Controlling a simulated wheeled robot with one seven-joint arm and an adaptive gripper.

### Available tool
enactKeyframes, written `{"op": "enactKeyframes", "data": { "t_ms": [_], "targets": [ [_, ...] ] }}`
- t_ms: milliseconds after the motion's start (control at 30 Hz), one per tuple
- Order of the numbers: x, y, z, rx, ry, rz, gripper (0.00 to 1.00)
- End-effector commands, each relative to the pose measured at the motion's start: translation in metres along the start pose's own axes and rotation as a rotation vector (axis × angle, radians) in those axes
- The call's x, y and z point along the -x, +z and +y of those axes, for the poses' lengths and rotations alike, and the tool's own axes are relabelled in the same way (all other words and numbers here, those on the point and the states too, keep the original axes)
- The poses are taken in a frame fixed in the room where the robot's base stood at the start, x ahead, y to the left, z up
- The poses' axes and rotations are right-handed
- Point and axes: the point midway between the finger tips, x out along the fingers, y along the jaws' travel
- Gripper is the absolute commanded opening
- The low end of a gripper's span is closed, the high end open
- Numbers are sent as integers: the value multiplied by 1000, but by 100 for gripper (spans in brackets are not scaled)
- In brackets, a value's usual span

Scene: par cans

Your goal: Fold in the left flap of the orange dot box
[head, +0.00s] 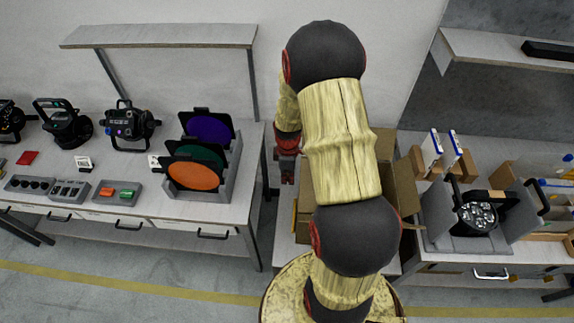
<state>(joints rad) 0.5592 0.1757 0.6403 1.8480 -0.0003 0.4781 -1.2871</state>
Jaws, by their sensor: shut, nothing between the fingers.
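A cardboard box (404,190) stands on the middle table, mostly hidden behind my arm. Its right side and raised cardboard at the back right show to the right of the arm. A narrow strip of its left side shows to the left of the arm. No orange dot is visible, and I cannot make out how the left flap lies. My gripper (287,180) is shut and empty, pointing down by the left side of the box. I cannot tell whether it touches the cardboard.
The left bench holds stage lights (130,120), a rack (232,170) of coloured filter discs and small trays. The right bench holds a par can (477,214) in a grey cradle, with bottles and small boxes. A gap of floor separates the left bench from the middle table.

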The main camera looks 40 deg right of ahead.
Motion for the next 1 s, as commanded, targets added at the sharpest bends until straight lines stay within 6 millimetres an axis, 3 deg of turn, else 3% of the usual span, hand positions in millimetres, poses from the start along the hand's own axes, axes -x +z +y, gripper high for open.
{"op": "enactKeyframes", "data": {
  "t_ms": [267, 1000],
  "targets": [
    [13, -2, 0, 0, 1, 0, 0],
    [91, -2, 0, 0, 1, 0, 0]
  ]
}}
